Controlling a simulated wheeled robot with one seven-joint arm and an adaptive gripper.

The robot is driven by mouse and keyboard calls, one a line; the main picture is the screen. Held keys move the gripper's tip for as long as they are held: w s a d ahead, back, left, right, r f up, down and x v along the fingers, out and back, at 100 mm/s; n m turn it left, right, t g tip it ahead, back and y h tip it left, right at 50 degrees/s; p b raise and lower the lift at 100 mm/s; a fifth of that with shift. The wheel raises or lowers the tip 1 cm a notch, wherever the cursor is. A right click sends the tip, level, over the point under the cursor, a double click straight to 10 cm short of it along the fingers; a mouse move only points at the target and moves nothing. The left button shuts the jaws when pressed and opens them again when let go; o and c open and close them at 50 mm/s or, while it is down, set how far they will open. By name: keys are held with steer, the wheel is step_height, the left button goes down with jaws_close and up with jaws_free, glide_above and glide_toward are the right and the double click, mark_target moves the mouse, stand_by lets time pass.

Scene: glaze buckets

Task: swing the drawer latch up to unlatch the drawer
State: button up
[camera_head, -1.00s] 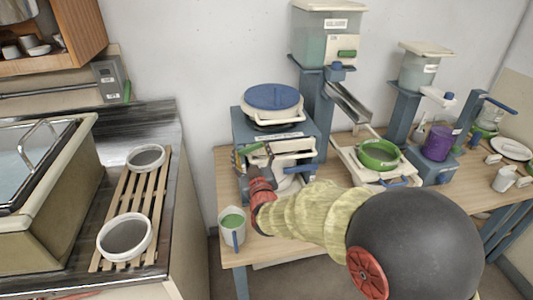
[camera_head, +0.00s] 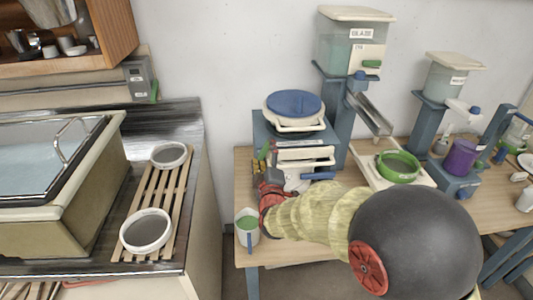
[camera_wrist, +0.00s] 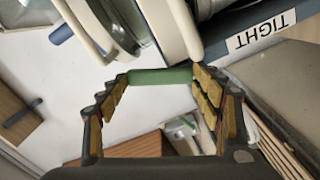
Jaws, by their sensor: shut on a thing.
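The green drawer latch (camera_wrist: 160,75) lies between my finger pads in the wrist view, running across from one fingertip to the other. My gripper (camera_wrist: 162,78) is shut on it. In the head view the green latch (camera_head: 263,152) shows small and steeply tilted at the left front of the blue-and-cream unit, and my gripper (camera_head: 262,165) is at it. The cream drawer front (camera_head: 306,156) faces forward, with a blue handle (camera_head: 319,176) at its lower right. My wrist and arm partly hide the unit's lower front.
A green ring-shaped vessel (camera_head: 398,168) stands to the right. In the wrist view a "TIGHT" label (camera_wrist: 262,33) sits beside the fingers.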

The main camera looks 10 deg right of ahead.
steer(key=shift+a+n, duration=0.15)
steer(key=shift+n, duration=0.15)
stand_by(0.4)
steer(key=o, duration=1.6)
steer(key=shift+o, duration=0.5)
steer(key=s, duration=1.2)
steer(key=shift+c, duration=0.4)
